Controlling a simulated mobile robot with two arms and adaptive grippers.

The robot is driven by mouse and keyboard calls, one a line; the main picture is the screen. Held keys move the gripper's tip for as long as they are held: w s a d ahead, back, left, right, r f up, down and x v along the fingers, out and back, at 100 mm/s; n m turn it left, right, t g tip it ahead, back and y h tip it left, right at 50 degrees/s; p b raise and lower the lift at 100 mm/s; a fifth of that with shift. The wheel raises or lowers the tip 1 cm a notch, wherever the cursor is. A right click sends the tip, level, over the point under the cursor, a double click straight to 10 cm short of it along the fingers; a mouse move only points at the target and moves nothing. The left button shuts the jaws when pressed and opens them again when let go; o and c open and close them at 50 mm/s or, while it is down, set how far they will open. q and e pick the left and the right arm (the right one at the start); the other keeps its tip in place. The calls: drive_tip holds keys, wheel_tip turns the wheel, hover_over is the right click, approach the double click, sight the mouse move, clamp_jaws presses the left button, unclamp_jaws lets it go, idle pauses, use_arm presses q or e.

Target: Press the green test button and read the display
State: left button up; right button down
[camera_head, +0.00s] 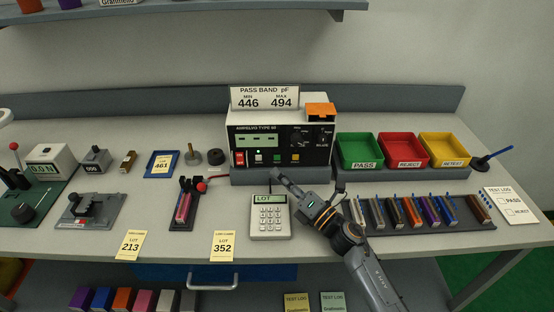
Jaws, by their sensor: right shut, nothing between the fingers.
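The test meter (281,138) stands at the back middle of the bench. Its dark green display (257,139) shows only short dashes, no digits. The green test button (277,158) is in the row of buttons under the display. My right gripper (279,177) is shut and empty. Its tips are just in front of the meter's lower edge, below the green button in the picture, apart from it as far as I can tell. A sign on top of the meter (264,98) reads pass band 446 to 494 pF. My left gripper is not in view.
A keypad (269,225) sits left of my right arm. A rack of coloured strips (480,226) lies to its right. Green (358,166), red (403,164) and yellow (444,162) bins stand behind. A clamp with a red-knobbed lever (186,209) is left of the keypad.

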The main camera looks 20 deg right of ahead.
sight(277, 157)
drive_tip(key=shift+w+d+f, duration=0.1)
drive_tip(key=shift+w+d, duration=0.1)
drive_tip(key=shift+w, duration=0.4)
drive_tip(key=shift+w+d+b, duration=0.2)
drive_tip(key=shift+w+b, duration=0.2)
drive_tip(key=shift+w, duration=0.3)
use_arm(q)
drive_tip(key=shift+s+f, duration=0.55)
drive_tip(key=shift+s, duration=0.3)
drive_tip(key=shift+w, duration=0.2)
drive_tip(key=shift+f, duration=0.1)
use_arm(e)
drive_tip(key=shift+w, duration=0.1)
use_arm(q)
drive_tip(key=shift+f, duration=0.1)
use_arm(e)
drive_tip(key=shift+w+d, duration=0.1)
drive_tip(key=shift+w, duration=0.25)
use_arm(q)
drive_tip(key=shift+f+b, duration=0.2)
drive_tip(key=shift+b, duration=0.2)
use_arm(e)
drive_tip(key=shift+w+d, duration=0.15)
drive_tip(key=shift+w, duration=0.15)
drive_tip(key=shift+s, duration=0.1)
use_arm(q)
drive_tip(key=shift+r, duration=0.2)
use_arm(e)
drive_tip(key=shift+s+a, duration=0.25)
drive_tip(key=shift+s, duration=0.4)
